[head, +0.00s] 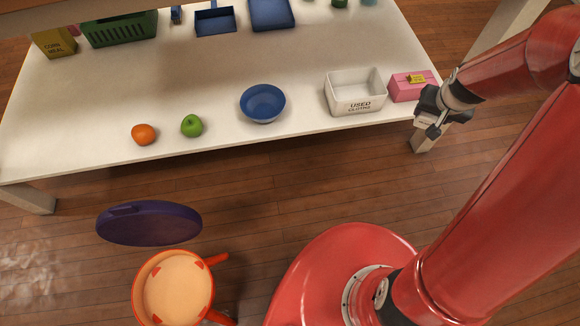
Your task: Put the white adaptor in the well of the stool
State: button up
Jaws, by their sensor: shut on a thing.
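My gripper (434,127) is at the right, in front of the table's front right corner and below the pink box. It is shut on a small whitish thing, which appears to be the white adaptor (423,122); the fingers hide part of it. The stool (140,287) is orange and round, with a cream inside and red-orange marks around it, on the floor at the lower left. Its well looks open and empty. The gripper is far to the right of the stool and apart from it.
A purple oval lid (148,222) is just behind the stool. The white table (205,90) bears an orange (144,134), a green apple (191,125), a blue bowl (263,103), a "used cloths" bin (357,101) and a pink box (407,90).

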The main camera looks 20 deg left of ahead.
aim_at(176, 277)
jog(key=k+j+u, duration=0.1)
jog(key=k+u, duration=0.2)
jog(key=k, duration=0.2)
jog(key=k+j+u, duration=0.2)
jog(key=k+u, duration=0.15)
jog(key=k, duration=0.15)
jog(key=u, duration=2.15)
jog(key=l+u, duration=0.15)
jog(key=u, duration=0.3)
jog(key=l+u, duration=0.2)
jog(key=u, duration=0.25)
jog(key=l+u, duration=0.2)
jog(key=u, duration=0.25)
jog(key=k+l+u, duration=0.1)
jog(key=u, duration=0.35)
jog(key=k+l, duration=0.25)
jog(key=l, duration=0.2)
jog(key=k+l, duration=0.3)
jog(key=l, duration=0.15)
jog(key=k+l, duration=0.25)
jog(key=l, duration=0.2)
jog(key=k+l, duration=0.25)
jog(key=l, duration=0.2)
jog(key=k+l, duration=0.25)
jog(key=l, duration=0.2)
jog(key=u, duration=0.05)
